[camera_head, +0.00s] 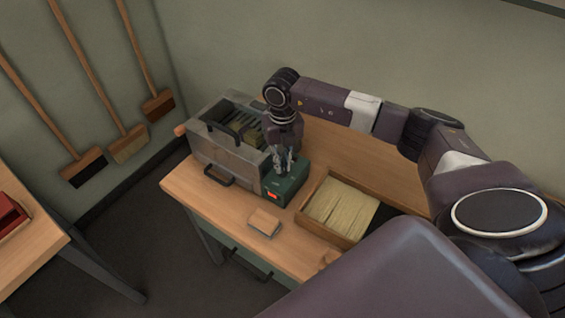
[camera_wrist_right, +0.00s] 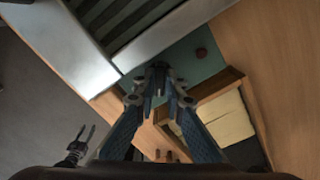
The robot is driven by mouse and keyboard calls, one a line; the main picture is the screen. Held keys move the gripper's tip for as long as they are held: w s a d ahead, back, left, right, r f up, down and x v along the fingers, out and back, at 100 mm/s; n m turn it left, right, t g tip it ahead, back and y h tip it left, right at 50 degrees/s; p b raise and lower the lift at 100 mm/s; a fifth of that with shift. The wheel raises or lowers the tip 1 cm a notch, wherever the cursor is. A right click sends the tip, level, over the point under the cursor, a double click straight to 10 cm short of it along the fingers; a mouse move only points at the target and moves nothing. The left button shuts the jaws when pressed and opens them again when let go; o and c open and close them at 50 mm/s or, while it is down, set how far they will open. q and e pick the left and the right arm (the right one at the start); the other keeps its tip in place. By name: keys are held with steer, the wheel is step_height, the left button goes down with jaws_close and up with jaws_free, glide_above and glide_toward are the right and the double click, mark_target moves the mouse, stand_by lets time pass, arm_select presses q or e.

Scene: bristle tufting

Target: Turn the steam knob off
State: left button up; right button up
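A green box (camera_head: 286,184) with a small lit red display stands against the right end of a grey metal machine (camera_head: 232,152) on the wooden bench. My right gripper (camera_head: 284,168) points down at the top of this box. In the right wrist view its fingertips (camera_wrist_right: 159,82) are close together over the green top (camera_wrist_right: 186,62), around or just above a small dark part that may be the steam knob. The tips hide most of it, and I cannot tell whether they grip it. A dark red round button (camera_wrist_right: 201,52) sits beside them. My left gripper (camera_wrist_right: 82,146) appears lower left, fingers apart and empty.
A wooden tray of pale bristles (camera_head: 341,208) lies right of the green box. A small wooden block (camera_head: 264,222) lies in front. The machine has a black handle (camera_head: 219,176). Brooms hang on the left wall. Another table (camera_head: 32,240) stands at left.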

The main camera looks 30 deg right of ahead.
jaws_close()
steer(key=shift+m, duration=0.3)
steer(key=m+b, duration=0.1)
steer(key=m, duration=0.9)
stand_by(0.6)
steer(key=o, duration=0.6)
jaws_free()
